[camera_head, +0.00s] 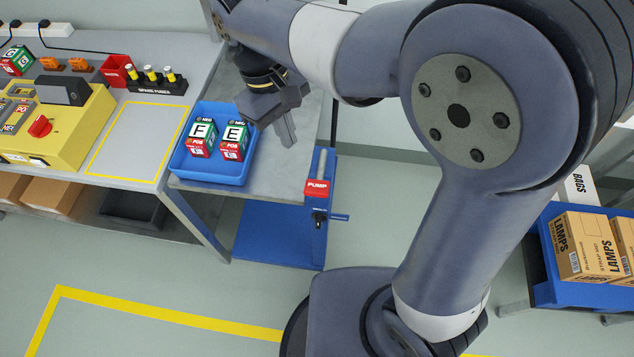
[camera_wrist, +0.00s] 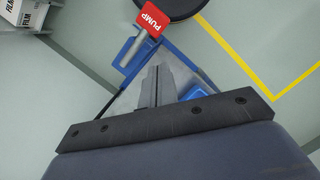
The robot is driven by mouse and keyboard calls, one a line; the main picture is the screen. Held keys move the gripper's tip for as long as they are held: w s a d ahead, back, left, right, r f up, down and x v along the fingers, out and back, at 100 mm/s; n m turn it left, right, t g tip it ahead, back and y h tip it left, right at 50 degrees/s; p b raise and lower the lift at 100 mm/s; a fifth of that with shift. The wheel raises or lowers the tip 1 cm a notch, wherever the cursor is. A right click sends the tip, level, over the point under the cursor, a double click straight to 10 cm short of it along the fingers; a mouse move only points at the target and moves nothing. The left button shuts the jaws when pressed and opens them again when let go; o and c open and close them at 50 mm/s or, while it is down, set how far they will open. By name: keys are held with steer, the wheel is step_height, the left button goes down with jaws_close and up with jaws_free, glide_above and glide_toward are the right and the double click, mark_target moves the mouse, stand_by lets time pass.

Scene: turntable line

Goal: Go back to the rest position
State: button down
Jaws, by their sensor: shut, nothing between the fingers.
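My gripper (camera_head: 286,128) hangs over the grey table, just right of the blue tray (camera_head: 206,177). Its fingers are together and hold nothing; in the wrist view the shut fingers (camera_wrist: 157,86) point away from the camera, above the table. The blue tray holds two lettered blocks, one marked F (camera_head: 201,138) and one marked E (camera_head: 235,139). The blocks are apart from my gripper. My arm reaches across the upper right of the head view and hides part of the wall and floor behind it.
A red PUMP handle (camera_head: 317,187) stands close right of the table; it also shows in the wrist view (camera_wrist: 149,19). A yellow machine (camera_head: 75,135) stands on the bench at left. A blue bin (camera_head: 560,291) holds LAMPS boxes (camera_head: 582,248) at right. Open floor lies at lower left.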

stand_by(0.4)
steer(key=p, duration=0.4)
glide_above(310, 181)
step_height(310, 181, down, 4)
steer(key=shift+r, duration=0.1)
steer(key=shift+p+v, duration=1.4)
steer(key=shift+p, duration=0.05)
steer(key=shift+a, duration=0.1)
